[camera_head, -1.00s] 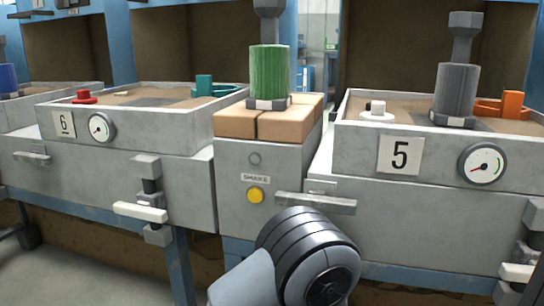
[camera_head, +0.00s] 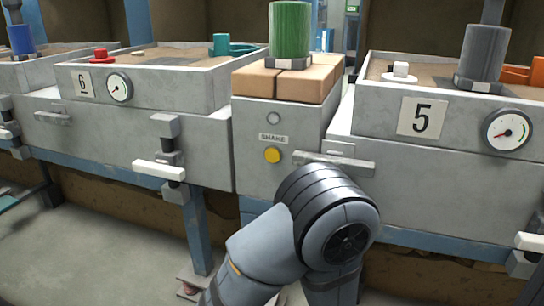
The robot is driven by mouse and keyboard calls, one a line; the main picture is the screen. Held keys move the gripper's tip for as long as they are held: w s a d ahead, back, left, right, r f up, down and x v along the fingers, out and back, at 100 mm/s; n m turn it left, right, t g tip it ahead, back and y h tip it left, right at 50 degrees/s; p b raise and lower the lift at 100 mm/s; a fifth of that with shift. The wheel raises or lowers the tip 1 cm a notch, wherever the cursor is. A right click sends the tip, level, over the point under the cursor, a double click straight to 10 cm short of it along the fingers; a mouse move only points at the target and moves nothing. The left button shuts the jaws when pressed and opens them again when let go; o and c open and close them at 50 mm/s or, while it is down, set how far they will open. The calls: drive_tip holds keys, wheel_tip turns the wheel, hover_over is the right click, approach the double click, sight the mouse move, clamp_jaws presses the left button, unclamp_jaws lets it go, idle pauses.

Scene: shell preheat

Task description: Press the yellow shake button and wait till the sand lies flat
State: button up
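The yellow shake button (camera_head: 272,155) is on the front of a grey cabinet (camera_head: 258,186) in the middle, under a label reading SHAKE (camera_head: 273,138). A round grey lamp or knob sits above the label. The sand (camera_head: 165,55) shows as brown fill in the box marked 6, and more sand (camera_head: 415,72) lies in the box marked 5. How flat it lies is hard to tell at this angle. My arm reaches up from the bottom centre, its joint just right of and below the button. My gripper is not in view.
A green cylinder (camera_head: 290,32) stands on brown blocks (camera_head: 285,82) atop the cabinet. A grey handle bar (camera_head: 335,164) juts out right of the button. Boxes 6 (camera_head: 150,88) and 5 (camera_head: 450,125) have gauges and white levers (camera_head: 158,170). Open floor lies at the lower left.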

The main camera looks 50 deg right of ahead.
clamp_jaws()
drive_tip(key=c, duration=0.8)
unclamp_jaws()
